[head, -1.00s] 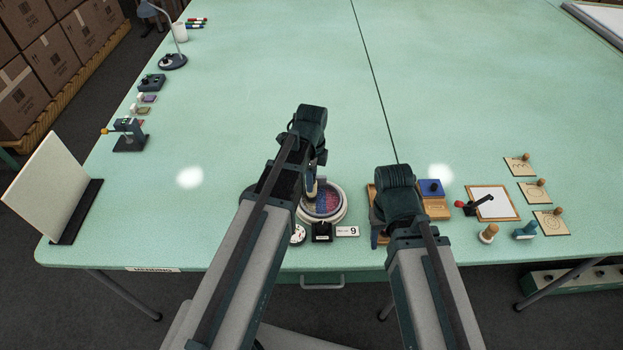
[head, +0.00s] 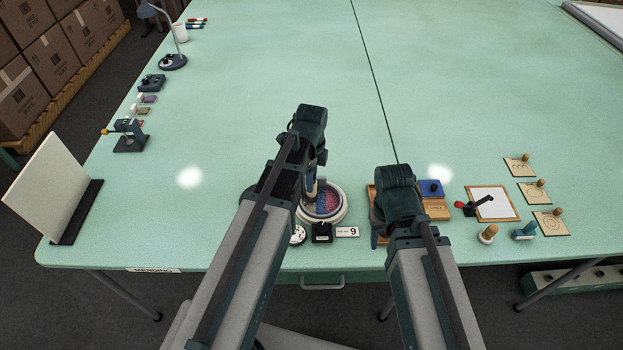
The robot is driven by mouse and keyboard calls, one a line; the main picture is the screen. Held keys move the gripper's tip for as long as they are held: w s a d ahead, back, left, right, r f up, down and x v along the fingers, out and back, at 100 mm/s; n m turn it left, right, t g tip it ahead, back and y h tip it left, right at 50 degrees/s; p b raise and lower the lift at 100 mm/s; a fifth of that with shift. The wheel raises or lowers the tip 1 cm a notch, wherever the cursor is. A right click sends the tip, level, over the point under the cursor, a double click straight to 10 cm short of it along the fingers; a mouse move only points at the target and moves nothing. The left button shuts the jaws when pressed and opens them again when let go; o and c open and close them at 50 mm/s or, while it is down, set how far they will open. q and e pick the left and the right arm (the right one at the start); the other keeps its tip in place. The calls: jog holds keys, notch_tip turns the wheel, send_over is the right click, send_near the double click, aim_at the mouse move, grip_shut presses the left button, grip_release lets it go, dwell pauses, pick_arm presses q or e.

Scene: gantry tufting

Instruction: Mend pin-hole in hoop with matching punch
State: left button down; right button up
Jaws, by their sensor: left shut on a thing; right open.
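The round hoop (head: 338,214) has a pale rim and holds blue and red-pink cloth; it lies near the table's front edge. My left gripper (head: 312,190) is at the hoop's upper left, pointing down over the cloth. It is shut on a small light-coloured tool, probably a punch, mostly hidden by the gripper. I cannot tell whether the tool's tip touches the cloth. My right gripper (head: 378,232) is over the left part of a wooden tray (head: 437,208), its fingers largely hidden by its arm. Two other handled tools stand to the right, one wooden (head: 488,233) and one teal (head: 524,231).
A black knob box (head: 321,232), a white dial (head: 298,235) and a card reading 9 (head: 347,231) sit before the hoop. A blue pad (head: 431,188), a white board with a lever (head: 493,204) and several pattern cards (head: 551,223) lie right. The table's middle is clear.

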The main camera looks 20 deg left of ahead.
pick_arm(q)
jog(key=shift+r+p, duration=3.15)
jog(key=shift+r, duration=0.25)
pick_arm(e)
notch_tip(320, 180, up, 7)
jog(key=shift+f, duration=0.15)
pick_arm(q)
jog(key=shift+f, duration=0.1)
